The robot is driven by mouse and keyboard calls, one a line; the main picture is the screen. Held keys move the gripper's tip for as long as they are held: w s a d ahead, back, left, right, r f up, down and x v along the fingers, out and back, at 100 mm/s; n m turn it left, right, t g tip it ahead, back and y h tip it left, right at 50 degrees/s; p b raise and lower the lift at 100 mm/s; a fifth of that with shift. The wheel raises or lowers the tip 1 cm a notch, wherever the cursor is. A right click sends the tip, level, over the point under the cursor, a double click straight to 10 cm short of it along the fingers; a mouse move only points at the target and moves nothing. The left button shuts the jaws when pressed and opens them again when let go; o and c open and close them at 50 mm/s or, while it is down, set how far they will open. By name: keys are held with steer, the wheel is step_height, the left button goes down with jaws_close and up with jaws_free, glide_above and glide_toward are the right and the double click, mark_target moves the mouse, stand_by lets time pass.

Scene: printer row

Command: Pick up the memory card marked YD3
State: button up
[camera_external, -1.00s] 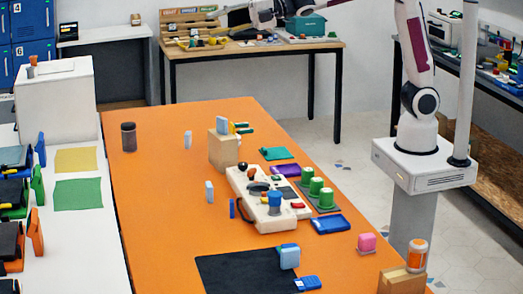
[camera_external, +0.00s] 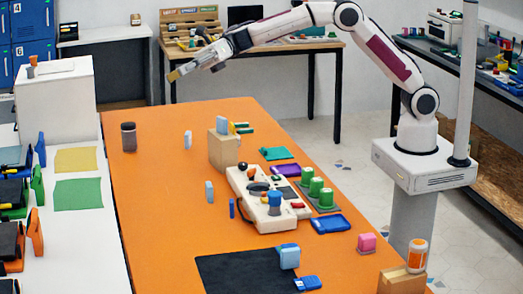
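No marking YD3 can be read in this view, so I cannot tell which thing is that memory card. Small pale upright card-like pieces stand on the orange table: a grey-blue piece (camera_external: 187,140) at the back left, a light blue piece (camera_external: 209,191) in the middle, and another light blue piece (camera_external: 222,125) at the wooden block. A larger light blue piece (camera_external: 289,256) stands at the dark mat's edge. My gripper (camera_external: 178,74) is in the air beyond the table's far left part, apart from these pieces. A yellowish patch shows at its tip; whether it holds something is unclear.
The orange table (camera_external: 160,215) has free room on its left side. A cream console (camera_external: 262,205) with knobs stands mid-table, beside several green cylinders. A wooden block (camera_external: 222,150), a dark mat (camera_external: 235,272), a blue tray (camera_external: 329,224) and a dark jar (camera_external: 129,137) also stand there.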

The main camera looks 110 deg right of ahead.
step_height(320, 180, down, 7)
steer(key=a+n+g+y, duration=0.2)
steer(key=n, duration=0.2)
steer(key=n+g, duration=1.1)
steer(key=n, duration=0.1)
glide_toward(230, 200)
steer(key=shift+a+f+y, duration=0.15)
steer(key=shift+f+y, duration=0.05)
steer(key=shift+f, duration=0.35)
steer(key=shift+a+f+y, duration=0.2)
steer(key=shift+f, duration=0.35)
steer(key=shift+a, duration=0.1)
steer(key=shift+x, duration=1.2)
steer(key=shift+a+f, duration=0.1)
steer(key=shift+x, duration=2.5)
steer(key=shift+s, duration=0.15)
jaws_close()
